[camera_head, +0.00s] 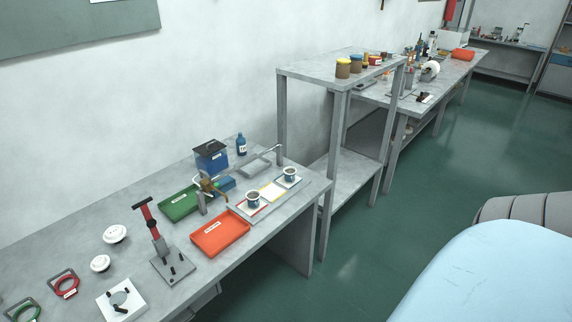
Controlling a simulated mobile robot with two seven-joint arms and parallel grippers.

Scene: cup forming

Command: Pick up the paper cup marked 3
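Two small white paper cups with dark bands and dark insides stand upright on a flat board (236,210) towards the right end of the grey workbench. The nearer cup (253,199) is on a red-edged square. The farther cup (290,174) is on a pale square to its right. The marks on the cups are too small to read, so I cannot tell which is marked 3. Neither of my grippers is in view.
A red tray (220,236) and a green tray (181,206) lie left of the cups. A brass tap-like fixture (209,188) and a blue box (211,161) stand behind. A red-handled lever press (150,222) is farther left. A tall grey shelf (318,72) stands right of the bench.

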